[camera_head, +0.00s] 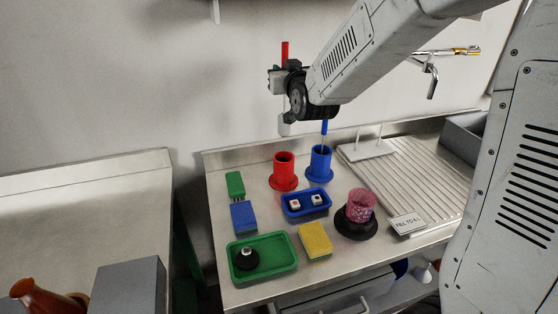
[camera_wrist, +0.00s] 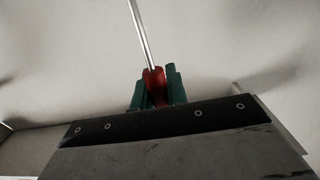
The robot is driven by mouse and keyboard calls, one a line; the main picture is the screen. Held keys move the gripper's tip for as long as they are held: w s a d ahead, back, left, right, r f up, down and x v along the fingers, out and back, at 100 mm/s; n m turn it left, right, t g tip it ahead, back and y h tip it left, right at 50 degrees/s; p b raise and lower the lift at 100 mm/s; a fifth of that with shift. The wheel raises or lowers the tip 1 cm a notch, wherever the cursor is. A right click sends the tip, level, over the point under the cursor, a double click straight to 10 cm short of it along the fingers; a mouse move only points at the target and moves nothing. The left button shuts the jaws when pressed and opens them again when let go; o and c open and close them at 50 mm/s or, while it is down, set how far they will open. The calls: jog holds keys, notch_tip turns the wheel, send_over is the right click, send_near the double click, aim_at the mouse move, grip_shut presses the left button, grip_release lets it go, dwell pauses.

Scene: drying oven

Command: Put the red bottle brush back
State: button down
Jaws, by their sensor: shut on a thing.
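The red bottle brush (camera_head: 285,50) is upright in my gripper (camera_head: 279,75), with its red handle sticking up above the jaws and a pale lower end hanging below. In the wrist view my gripper's green fingertips (camera_wrist: 159,90) are shut on the red handle (camera_wrist: 154,84), and a thin metal rod (camera_wrist: 140,35) runs out from it. The red holder (camera_head: 284,172) stands on the counter below the brush, clearly apart from it. The blue holder (camera_head: 319,165) stands just right of it with a blue brush (camera_head: 324,128) in it.
On the counter are a blue tray (camera_head: 291,211) with small white items, a green tray (camera_head: 284,267), a yellow sponge (camera_head: 315,240), blue (camera_head: 243,217) and green (camera_head: 235,184) blocks, and a pink beaker (camera_head: 360,205) on a black base. A ribbed drainboard (camera_head: 400,185) lies right.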

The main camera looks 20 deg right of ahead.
aim_at(282, 129)
notch_tip(282, 129, down, 17)
jog(key=shift+f, duration=0.3)
dwell(0.3)
jog(key=c, duration=1.4)
grip_release()
